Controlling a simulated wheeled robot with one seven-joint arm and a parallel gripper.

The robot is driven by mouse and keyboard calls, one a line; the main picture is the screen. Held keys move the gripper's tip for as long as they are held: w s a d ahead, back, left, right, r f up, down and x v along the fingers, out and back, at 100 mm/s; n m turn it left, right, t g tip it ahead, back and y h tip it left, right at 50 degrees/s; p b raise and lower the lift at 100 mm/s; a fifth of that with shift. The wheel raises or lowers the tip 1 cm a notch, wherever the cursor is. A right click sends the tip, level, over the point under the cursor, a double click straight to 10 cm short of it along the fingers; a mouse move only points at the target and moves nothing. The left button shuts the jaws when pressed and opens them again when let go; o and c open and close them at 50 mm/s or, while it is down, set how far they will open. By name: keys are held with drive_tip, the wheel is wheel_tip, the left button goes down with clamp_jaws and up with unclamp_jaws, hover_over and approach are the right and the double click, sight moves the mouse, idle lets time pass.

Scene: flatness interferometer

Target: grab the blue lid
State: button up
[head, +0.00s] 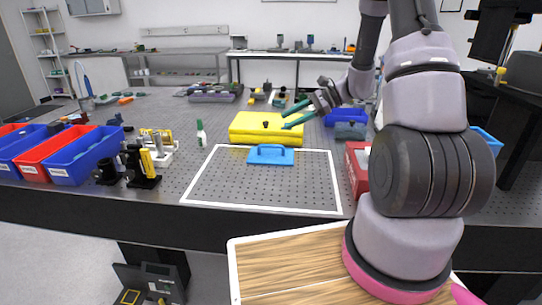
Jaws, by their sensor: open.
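The blue lid (270,155) is a flat blue plate with a raised handle on top. It lies on the perforated bench top, inside the white outlined area near its back edge. My gripper (284,121) has green fingers, open and pointing left. It appears above and behind the lid in the head view, over the right part of the yellow case, with nothing between its fingers. It is apart from the lid.
The yellow case (250,130) stands right behind the lid. A red box (357,170) is at the right, partly hidden by my arm. A small bottle (201,134), black and yellow fixtures (142,166) and blue and red bins (85,157) stand left. The outlined area's front is clear.

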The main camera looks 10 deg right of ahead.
sight(277, 147)
drive_tip(key=w+d+f+m, duration=0.1)
drive_tip(key=f, duration=0.2)
drive_tip(key=w+d+f+m+t, duration=0.1)
drive_tip(key=f, duration=0.3)
drive_tip(key=w+d+f+m+t, duration=0.1)
drive_tip(key=f+m, duration=0.1)
drive_tip(key=f, duration=0.1)
drive_tip(key=shift+w+f+y, duration=0.2)
drive_tip(key=shift+w+y, duration=0.05)
drive_tip(key=shift+y, duration=0.15)
drive_tip(key=shift+t, duration=0.3)
drive_tip(key=x, duration=0.7)
drive_tip(key=shift+w+f, duration=0.15)
drive_tip(key=shift+f, duration=0.05)
clamp_jaws()
